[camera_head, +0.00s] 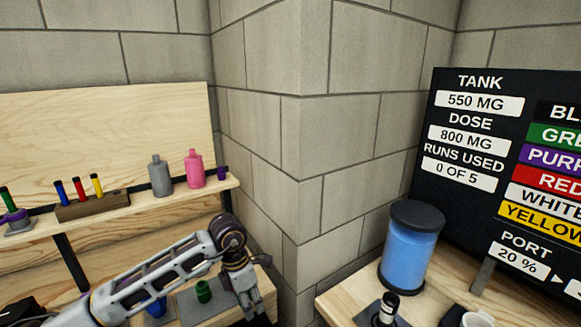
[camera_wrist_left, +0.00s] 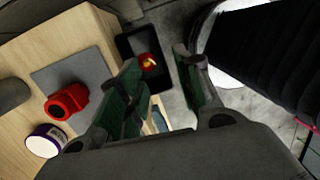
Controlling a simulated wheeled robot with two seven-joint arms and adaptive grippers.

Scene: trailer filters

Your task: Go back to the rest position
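My left gripper (camera_head: 249,303) is at the lower middle of the head view, over the right end of the lower bench. It shows in the left wrist view (camera_wrist_left: 159,62) with its two fingers apart and nothing between them. A dark bin (camera_wrist_left: 126,45) with a small red and yellow item inside lies beyond the fingers. My right gripper is in neither view.
A green piece (camera_head: 204,291) stands on a grey mat (camera_head: 190,310) left of the gripper. A shelf holds a grey bottle (camera_head: 160,177) and a pink bottle (camera_head: 194,169). A blue tank (camera_head: 409,250) stands right, past the block wall corner (camera_head: 300,200).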

